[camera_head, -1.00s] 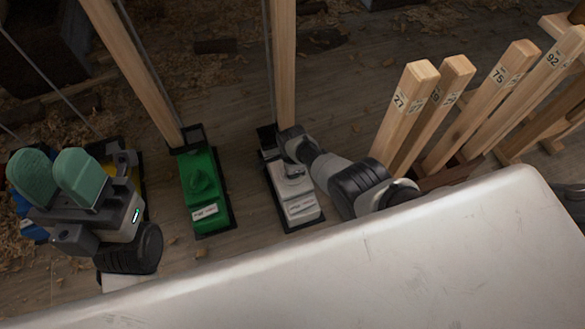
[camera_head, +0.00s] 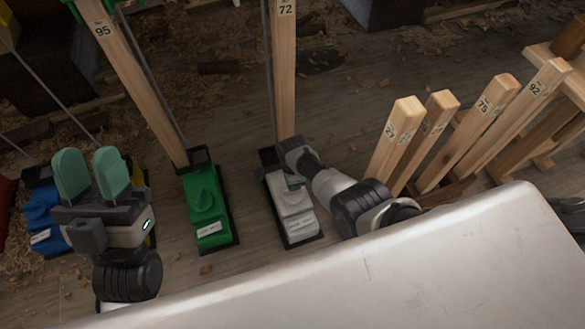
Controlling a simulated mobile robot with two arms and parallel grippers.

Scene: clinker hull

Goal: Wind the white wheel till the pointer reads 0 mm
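The white unit (camera_head: 297,222) stands on the floor in a black tray at the centre, with a label on its near end. A small raised white part on its top may be the wheel; my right gripper partly covers it. My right gripper (camera_head: 289,172) reaches down over the far part of this unit; its fingertips are hidden, so its opening and any contact cannot be told. My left gripper (camera_head: 92,173) is open and empty at the left, its two green fingers pointing up and apart. I cannot make out a pointer or a mm scale.
A wooden post (camera_head: 284,75) marked 72 rises behind the white unit. A green unit (camera_head: 206,215) with a post (camera_head: 125,70) marked 95 stands to its left, and a blue unit (camera_head: 43,215) further left. Several numbered posts (camera_head: 397,140) stand at the right.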

